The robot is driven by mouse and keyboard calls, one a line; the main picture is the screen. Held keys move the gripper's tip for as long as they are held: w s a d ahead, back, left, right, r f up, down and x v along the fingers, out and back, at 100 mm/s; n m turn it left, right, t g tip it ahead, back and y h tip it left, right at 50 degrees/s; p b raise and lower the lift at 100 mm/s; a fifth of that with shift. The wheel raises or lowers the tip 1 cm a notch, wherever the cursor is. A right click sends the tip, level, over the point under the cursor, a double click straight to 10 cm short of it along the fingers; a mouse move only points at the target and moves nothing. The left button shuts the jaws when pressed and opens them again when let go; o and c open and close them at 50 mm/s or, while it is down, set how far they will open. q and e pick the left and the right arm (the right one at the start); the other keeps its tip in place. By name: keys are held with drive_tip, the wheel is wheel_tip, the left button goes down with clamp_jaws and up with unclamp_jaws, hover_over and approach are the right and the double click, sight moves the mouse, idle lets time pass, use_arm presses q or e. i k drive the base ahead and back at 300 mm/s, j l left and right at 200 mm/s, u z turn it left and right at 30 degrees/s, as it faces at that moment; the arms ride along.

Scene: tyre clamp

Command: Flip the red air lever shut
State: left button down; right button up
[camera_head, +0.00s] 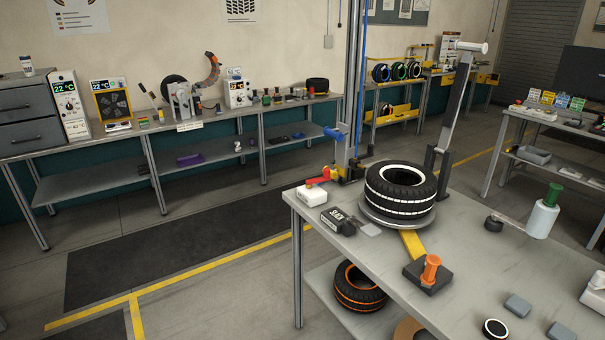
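The red air lever (317,182) is at the back left corner of the workbench, at the foot of a tall post. It sticks out to the left from a small brass-coloured valve (336,174), above a white box. It is small here, and I cannot tell from this view alone whether the valve is open or shut. A black tyre with white stripes (400,194) lies flat on a round grey plate just right of the lever. Neither of my grippers is in view.
A black box marked SEAL (338,221) and a white box (311,195) stand in front of the lever. A tall hinged arm (455,105) rises behind the tyre. An orange-handled block (429,272) sits at the front.

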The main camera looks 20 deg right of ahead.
sight(326, 176)
drive_tip(key=i+j+u, duration=0.25)
drive_tip(key=i, duration=0.5)
drive_tip(key=i+u, duration=0.25)
drive_tip(key=i, duration=0.45)
drive_tip(key=i+z, duration=0.25)
drive_tip(key=i, duration=0.2)
drive_tip(key=i+j+z, duration=0.3)
drive_tip(key=i, duration=0.15)
drive_tip(key=i+j+z, duration=0.25)
drive_tip(key=i, duration=0.2)
drive_tip(key=i+j+z, duration=0.2)
drive_tip(key=z, duration=0.25)
drive_tip(key=i+j+z, duration=0.3)
drive_tip(key=z, duration=0.15)
drive_tip(key=i+j+z, duration=0.15)
drive_tip(key=j+z, duration=0.3)
drive_tip(key=i+j+z, duration=0.15)
drive_tip(key=j+z, duration=0.15)
drive_tip(key=z, duration=0.15)
